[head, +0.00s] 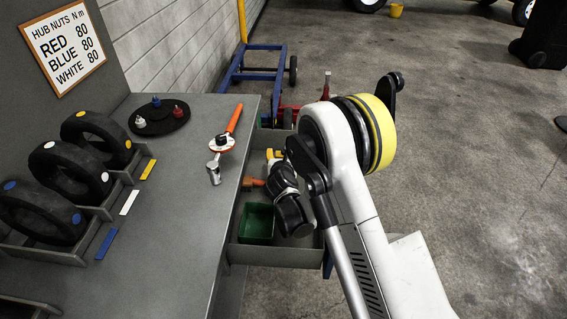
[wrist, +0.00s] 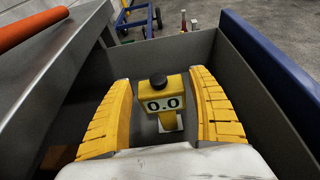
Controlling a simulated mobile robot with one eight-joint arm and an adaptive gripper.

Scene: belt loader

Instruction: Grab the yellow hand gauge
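The yellow hand gauge (wrist: 162,100) stands in the open drawer (head: 275,256), with a black knob on top and a display reading 0.0. In the wrist view my gripper (wrist: 158,80) is open, its two yellow ridged fingers on either side of the gauge. Gaps show between the gauge and both fingers.
The drawer walls (wrist: 262,82) stand close around my gripper. A green bin (head: 257,222) sits in the drawer's near part. An orange-handled torque wrench (head: 222,142) lies on the grey bench (head: 180,215). A blue cart (head: 258,70) stands beyond.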

